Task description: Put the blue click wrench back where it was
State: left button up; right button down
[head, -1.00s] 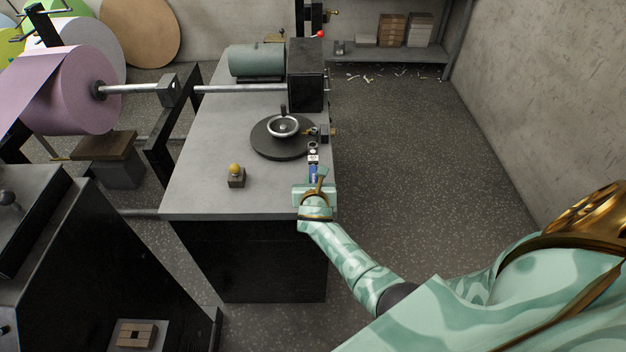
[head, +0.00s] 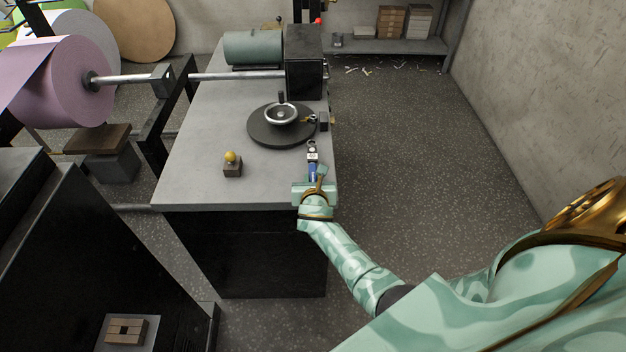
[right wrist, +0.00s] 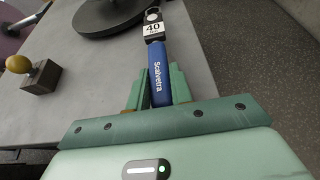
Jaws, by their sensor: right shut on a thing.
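The blue click wrench (head: 312,170) is at the right edge of the grey bench (head: 195,185), pointing away from me. In the right wrist view the wrench (right wrist: 160,72) shows a blue handle marked "Scalvetra", a white "40" label and a ring-shaped metal head. My right gripper (head: 316,186) is shut on the blue handle; its green fingers (right wrist: 157,88) lie on both sides of it. Whether the wrench touches the bench top cannot be told. My left gripper is not in view.
A black round plate with a handwheel (head: 281,116) stands just beyond the wrench's head. A small block with a yellow knob (head: 232,163) sits on the bench to the left. A dark box (head: 304,62) and a green motor (head: 253,48) stand at the back. The bench's front middle is clear.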

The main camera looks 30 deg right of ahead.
jog(key=shift+f+b, duration=0.75)
jog(key=shift+f, duration=0.2)
jog(key=c, duration=1.2)
grip_release()
jog(key=shift+o, duration=0.2)
jog(key=shift+p+v, duration=0.85)
jog(key=shift+v, duration=0.85)
jog(key=shift+p+v, duration=0.4)
jog(key=shift+v, duration=0.9)
